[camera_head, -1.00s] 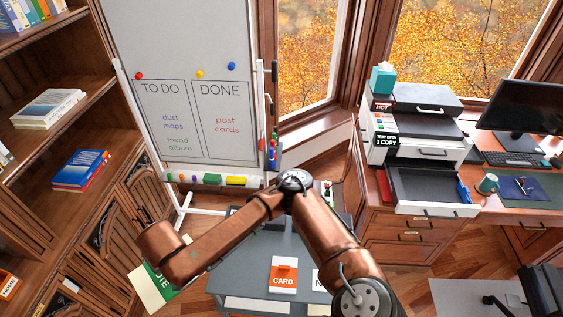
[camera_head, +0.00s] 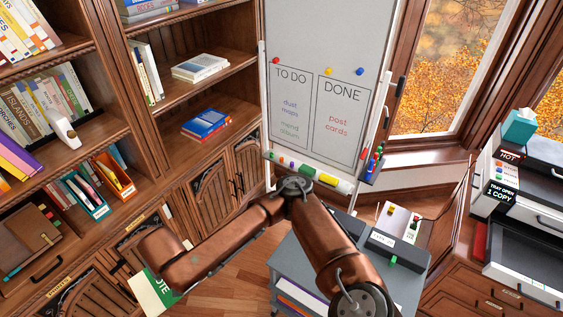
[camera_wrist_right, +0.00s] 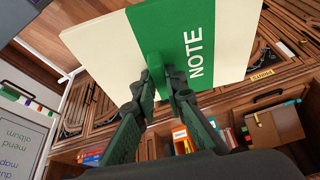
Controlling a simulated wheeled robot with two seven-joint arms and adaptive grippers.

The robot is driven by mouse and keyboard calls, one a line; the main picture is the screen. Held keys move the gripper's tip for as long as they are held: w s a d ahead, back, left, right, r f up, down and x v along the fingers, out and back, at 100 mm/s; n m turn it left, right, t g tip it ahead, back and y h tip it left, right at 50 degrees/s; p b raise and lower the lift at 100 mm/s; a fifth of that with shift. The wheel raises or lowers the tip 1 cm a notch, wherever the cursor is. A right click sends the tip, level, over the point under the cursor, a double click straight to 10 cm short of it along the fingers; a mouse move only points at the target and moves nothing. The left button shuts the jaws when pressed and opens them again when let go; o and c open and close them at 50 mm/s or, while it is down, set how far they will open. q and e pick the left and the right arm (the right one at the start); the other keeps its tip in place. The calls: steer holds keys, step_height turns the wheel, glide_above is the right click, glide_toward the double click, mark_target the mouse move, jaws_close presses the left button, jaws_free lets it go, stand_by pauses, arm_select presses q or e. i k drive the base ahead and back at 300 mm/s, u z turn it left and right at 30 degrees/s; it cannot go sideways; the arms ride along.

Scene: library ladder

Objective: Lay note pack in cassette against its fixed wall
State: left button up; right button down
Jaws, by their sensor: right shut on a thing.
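The note pack (camera_wrist_right: 200,45) is a flat cream pack with a green band marked NOTE. My right gripper (camera_wrist_right: 160,78) is shut on the green tab at its near face and holds it up in the wrist view. In the head view the note pack (camera_head: 153,293) shows at the lower left, partly hidden by my copper-coloured right arm, which also hides the gripper. My left gripper is not in view.
A grey cart (camera_head: 288,262) stands behind my right arm, with a dark grey unit (camera_head: 412,255) on its right part. A whiteboard (camera_head: 315,45) stands behind it. Bookshelves with an orange bin (camera_head: 114,178) are at left. A printer (camera_head: 528,262) is at right. Floor shows left of the cart.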

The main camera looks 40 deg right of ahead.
mark_target(515, 259)
steer(key=u, duration=1.3)
steer(key=k, duration=3)
steer(key=z, duration=2.25)
steer(key=i, duration=0.5)
